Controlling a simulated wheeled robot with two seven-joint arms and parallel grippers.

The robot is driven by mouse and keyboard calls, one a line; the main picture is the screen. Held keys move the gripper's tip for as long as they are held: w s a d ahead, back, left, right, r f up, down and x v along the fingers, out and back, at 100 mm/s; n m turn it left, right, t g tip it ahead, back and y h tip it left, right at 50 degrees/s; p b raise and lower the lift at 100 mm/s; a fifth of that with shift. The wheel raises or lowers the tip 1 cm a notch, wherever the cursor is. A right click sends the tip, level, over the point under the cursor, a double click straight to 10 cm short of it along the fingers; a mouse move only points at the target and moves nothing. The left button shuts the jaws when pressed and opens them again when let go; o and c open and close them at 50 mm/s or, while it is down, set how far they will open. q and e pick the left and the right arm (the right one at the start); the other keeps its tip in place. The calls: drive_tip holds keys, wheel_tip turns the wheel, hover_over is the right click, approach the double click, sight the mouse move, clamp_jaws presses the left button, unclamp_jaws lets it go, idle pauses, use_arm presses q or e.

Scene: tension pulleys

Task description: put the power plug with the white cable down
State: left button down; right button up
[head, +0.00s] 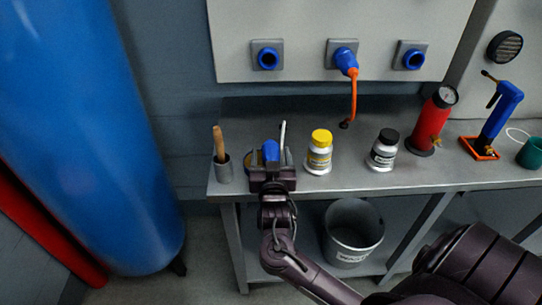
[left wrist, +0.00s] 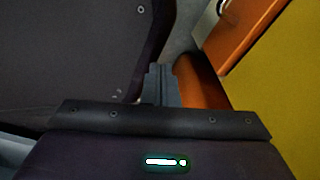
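The blue power plug (head: 270,150) is at the left end of the grey workbench, with its white cable (head: 282,134) rising beside it. My right gripper (head: 270,168) is at the plug, with its fingers on either side, and appears shut on it. The gripper body hides the plug's lower part, so I cannot tell whether it touches the bench top. My left gripper (left wrist: 163,85) shows only in the left wrist view; its fingers look together with nothing between them.
A grey cup with a wooden handle (head: 223,172) stands left of my right gripper. A yellow-capped bottle (head: 319,155) and a black-capped bottle (head: 384,152) stand to the right. Another blue plug with an orange cable (head: 346,60) sits in the middle wall socket. A bin (head: 353,232) is below.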

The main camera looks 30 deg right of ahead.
drive_tip(key=shift+r, duration=0.35)
drive_tip(key=shift+r+p, duration=0.4)
drive_tip(key=shift+r, duration=0.15)
drive_tip(key=b+v, duration=0.1)
drive_tip(key=v, duration=1.1)
drive_tip(key=shift+f, duration=0.35)
